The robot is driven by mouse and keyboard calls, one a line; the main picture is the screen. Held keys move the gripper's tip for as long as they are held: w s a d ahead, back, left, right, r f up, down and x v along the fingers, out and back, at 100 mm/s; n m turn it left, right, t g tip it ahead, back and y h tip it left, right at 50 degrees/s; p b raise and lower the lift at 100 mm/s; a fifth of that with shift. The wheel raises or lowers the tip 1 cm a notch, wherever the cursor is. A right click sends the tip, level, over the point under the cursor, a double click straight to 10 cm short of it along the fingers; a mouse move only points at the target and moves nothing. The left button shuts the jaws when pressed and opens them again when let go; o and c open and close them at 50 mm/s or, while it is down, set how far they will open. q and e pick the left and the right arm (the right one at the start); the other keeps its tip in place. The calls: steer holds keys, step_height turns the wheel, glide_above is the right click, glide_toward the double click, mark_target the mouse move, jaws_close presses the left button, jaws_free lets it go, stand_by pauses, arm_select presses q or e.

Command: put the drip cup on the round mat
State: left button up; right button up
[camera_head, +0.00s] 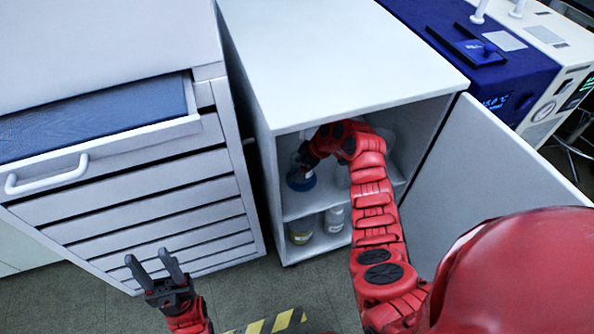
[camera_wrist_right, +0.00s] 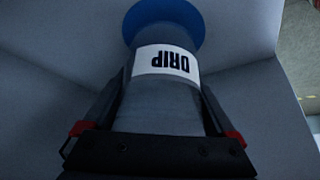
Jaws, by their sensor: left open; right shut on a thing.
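The drip cup (camera_wrist_right: 160,100) is a grey cylinder with a white label reading DRIP, upside down in the right wrist view. My right gripper (camera_head: 303,162) is shut around it, inside the open cabinet at the upper shelf. A round blue disc (camera_wrist_right: 188,18) shows at the cup's far end; in the head view it shows (camera_head: 301,181) low at the left of that shelf. I cannot tell whether it is the round mat or part of the cup, nor whether the cup touches anything beneath. My left gripper (camera_head: 150,264) is open and empty, low in front of the drawers.
The cabinet (camera_head: 340,60) has its door (camera_head: 480,185) swung open to the right. Bottles (camera_head: 301,230) stand on its lower shelf, and pale items are partly hidden behind my right arm. A drawer unit (camera_head: 150,185) with its top drawer pulled out stands left.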

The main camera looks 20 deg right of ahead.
steer(key=shift+f, duration=0.75)
steer(key=shift+f+b, duration=0.2)
steer(key=shift+b, duration=0.15)
steer(key=o, duration=1)
steer(key=shift+r, duration=0.1)
steer(key=shift+r, duration=0.1)
